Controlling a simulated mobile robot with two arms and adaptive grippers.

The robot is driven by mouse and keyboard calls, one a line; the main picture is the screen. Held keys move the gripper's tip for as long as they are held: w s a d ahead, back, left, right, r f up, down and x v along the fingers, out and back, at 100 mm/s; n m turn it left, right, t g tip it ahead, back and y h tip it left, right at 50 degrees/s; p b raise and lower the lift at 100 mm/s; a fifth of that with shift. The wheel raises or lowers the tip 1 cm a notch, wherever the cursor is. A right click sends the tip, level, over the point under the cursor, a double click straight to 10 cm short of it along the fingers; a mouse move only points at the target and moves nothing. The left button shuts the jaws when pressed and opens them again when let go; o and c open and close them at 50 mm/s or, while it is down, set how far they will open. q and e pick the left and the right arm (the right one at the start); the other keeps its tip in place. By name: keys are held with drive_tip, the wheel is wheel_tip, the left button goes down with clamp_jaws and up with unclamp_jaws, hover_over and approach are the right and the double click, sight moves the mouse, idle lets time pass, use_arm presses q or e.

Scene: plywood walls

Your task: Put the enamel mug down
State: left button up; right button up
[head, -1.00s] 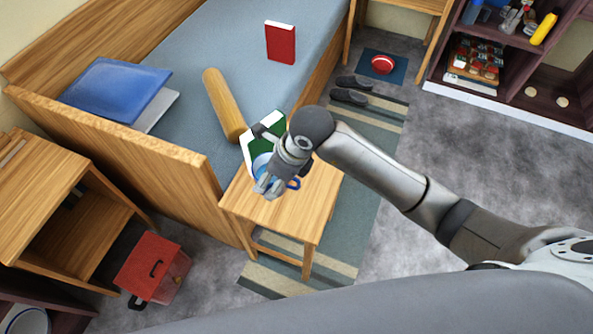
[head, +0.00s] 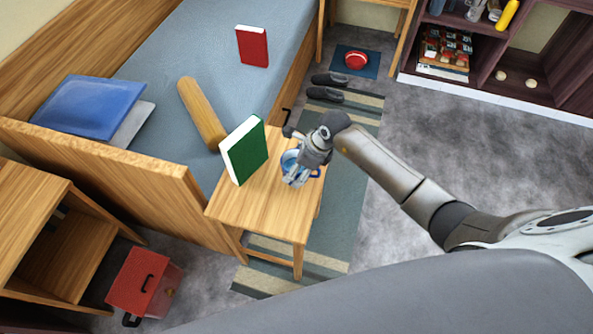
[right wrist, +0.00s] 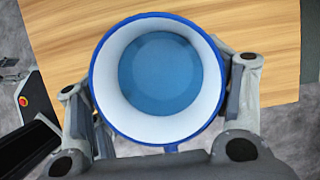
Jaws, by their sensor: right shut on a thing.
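The enamel mug (head: 288,160) is white and blue with a blue rim and handle. In the head view it is at the right part of the small wooden table (head: 240,208), partly hidden by my right gripper (head: 297,178). In the right wrist view the mug (right wrist: 160,78) is upright and looks empty, with a finger of the right gripper (right wrist: 160,110) on each side. The right gripper is shut on it. The tabletop lies beneath; I cannot tell whether the mug touches it. My left gripper is not in view.
A green book (head: 244,150) stands upright on the table, left of the mug. The front of the tabletop is clear. A bed (head: 160,60) adjoins the table, with a wooden roller-like bolster (head: 201,114) and a red book (head: 252,46). A red box (head: 140,281) is on the floor.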

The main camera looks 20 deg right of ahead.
wheel_tip(320, 180, down, 2)
drive_tip(key=shift+a+f, duration=0.1)
drive_tip(key=shift+a, duration=0.05)
drive_tip(key=shift+f, duration=0.2)
drive_tip(key=o, duration=1.3)
drive_tip(key=shift+c, duration=0.2)
drive_tip(key=shift+r, duration=0.15)
drive_tip(key=shift+r, duration=0.3)
drive_tip(key=v, duration=1.1)
drive_tip(key=shift+s+d+r, duration=0.2)
drive_tip(key=shift+s, duration=0.05)
